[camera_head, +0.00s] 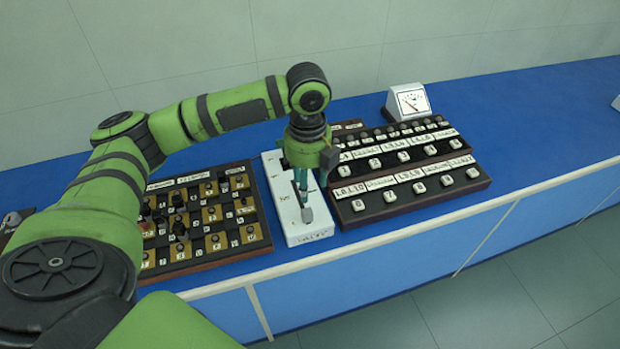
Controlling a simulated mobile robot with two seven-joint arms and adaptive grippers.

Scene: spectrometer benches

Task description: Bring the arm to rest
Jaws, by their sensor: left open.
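My left arm, green and black, comes in from the left and reaches over the blue bench (540,120). My left gripper (304,192) points down over a white box (312,228) with a slot and a lever with a grey knob (307,214). The gripper is open. Its fingers are close to the lever, and I cannot tell whether they touch it. The lever's upper part is partly hidden by the gripper. My right gripper is not in view.
A panel of dark and yellow squares with knobs (205,218) lies left of the white box. A stepped button panel (405,175) lies right of it, with a dial meter (409,102) behind. The bench's right part is mostly clear.

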